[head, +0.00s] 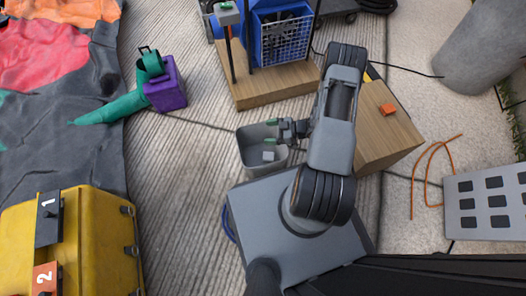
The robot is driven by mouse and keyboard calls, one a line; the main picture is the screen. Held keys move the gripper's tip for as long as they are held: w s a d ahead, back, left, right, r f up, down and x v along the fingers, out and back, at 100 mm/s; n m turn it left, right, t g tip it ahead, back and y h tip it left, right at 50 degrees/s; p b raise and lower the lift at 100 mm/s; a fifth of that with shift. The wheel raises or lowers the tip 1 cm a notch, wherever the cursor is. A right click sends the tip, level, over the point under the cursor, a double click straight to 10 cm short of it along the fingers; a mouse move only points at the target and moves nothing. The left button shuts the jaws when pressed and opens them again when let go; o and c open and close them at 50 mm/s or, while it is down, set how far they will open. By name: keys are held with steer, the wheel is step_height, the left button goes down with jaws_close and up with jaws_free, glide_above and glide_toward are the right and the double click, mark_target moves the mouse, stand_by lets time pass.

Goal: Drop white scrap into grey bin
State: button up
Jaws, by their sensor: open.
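The grey bin (244,153) stands on the ribbed concrete just beyond my base, open at the top. A small pale grey-white block (268,156), which looks like the white scrap, shows inside the bin's outline toward its near side. I cannot tell whether it rests on the floor of the bin. My gripper (271,131) reaches in from the right over the bin's far right part. The pale block lies apart from the fingers, on the near side. My wrist and forearm hide the ground right of the bin.
A wooden box (392,138) with an orange block (388,109) stands right of my arm. A blue blower (283,35) sits on a wooden platform (270,86) behind. A purple box (166,88) with a green tube and a yellow case (92,245) are left. Concrete left of the bin is clear.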

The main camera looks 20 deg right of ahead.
steer(key=p+v, duration=0.3)
steer(key=v, duration=1)
steer(key=shift+s+d+r+p, duration=0.15)
steer(key=shift+s+d+p, duration=0.1)
steer(key=shift+p, duration=0.15)
steer(key=shift+w, duration=0.1)
